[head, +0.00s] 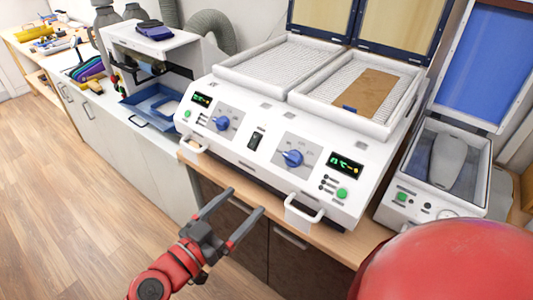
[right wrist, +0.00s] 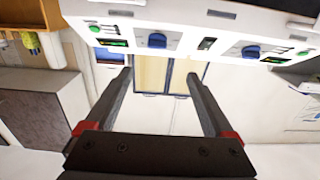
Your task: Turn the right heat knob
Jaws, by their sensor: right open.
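The right heat knob (head: 292,158) is a blue knob on a grey dial plate on the white machine's sloping front, left of the right display. My right gripper (head: 246,201) is open and empty, with its two dark fingers apart in front of the machine, below and left of this knob and not touching it. In the right wrist view, which shows the machine upside down, the right heat knob (right wrist: 157,40) lies beyond the open fingers (right wrist: 158,73). A second blue knob (head: 222,123) sits on the left part of the panel. My left gripper is not in view.
A white handle (head: 303,209) sticks out below the right knob and another handle (head: 194,146) at the left. A dark switch (head: 255,140) sits between the knobs. A green button (head: 342,193) is at the right. A smaller press (head: 430,190) stands right of the machine.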

